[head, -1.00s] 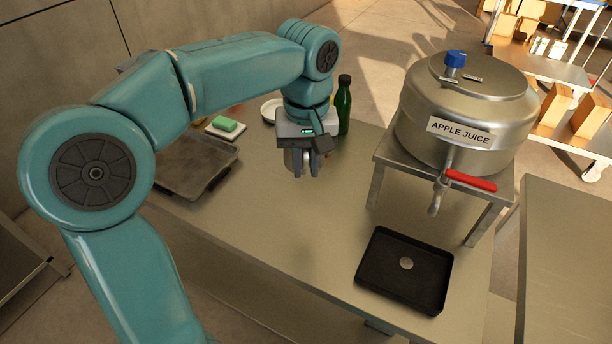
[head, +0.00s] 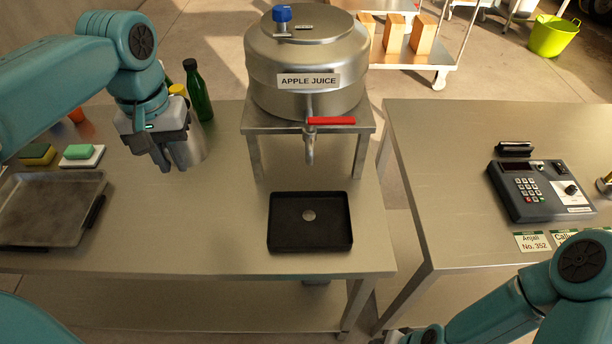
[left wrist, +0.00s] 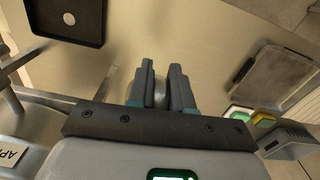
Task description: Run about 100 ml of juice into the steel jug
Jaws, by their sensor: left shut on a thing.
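The steel jug (head: 194,146) stands on the left part of the steel table, mostly hidden behind my left gripper (head: 170,165). The gripper is shut on it; in the left wrist view a bit of silvery metal shows between the fingers (left wrist: 160,80). The big steel juice urn (head: 310,55), labelled APPLE JUICE, sits on a stand to the right. Its tap (head: 309,146) has a red lever (head: 331,120) pointing right. Below and in front of the tap lies a black drip tray (head: 343,240) with a round disc. My right arm shows at the lower right, its fingers out of view.
A green bottle (head: 198,92) stands behind the jug. A shallow metal tray (head: 45,210) and sponges (head: 80,152) lie at the left. The table between gripper and drip tray is clear. A second table holds a card terminal (head: 540,190) at the right.

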